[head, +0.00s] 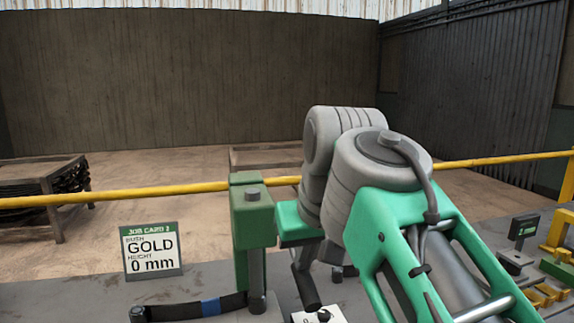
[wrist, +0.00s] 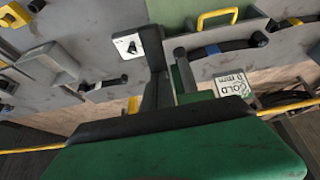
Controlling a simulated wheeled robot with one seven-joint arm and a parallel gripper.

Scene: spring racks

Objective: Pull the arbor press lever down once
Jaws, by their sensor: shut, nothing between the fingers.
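The arbor press (head: 253,240) is a green upright head with a grey ram below it, left of my arm in the head view. In the wrist view part of the press (wrist: 186,78) shows just right of my fingers. My gripper (wrist: 152,45) is shut and empty, with its dark fingers close beside the press. In the head view a dark round bar (head: 305,288) hangs beside the press, under my wrist; I cannot tell whether it is the lever or a finger. No other lever shows clearly, and my arm hides the press's right side.
A job card (head: 152,251) reading gold, 0 mm stands left of the press. A white box with a knob (wrist: 128,45) is near my fingers. A yellow rail (head: 120,194) runs behind the bench.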

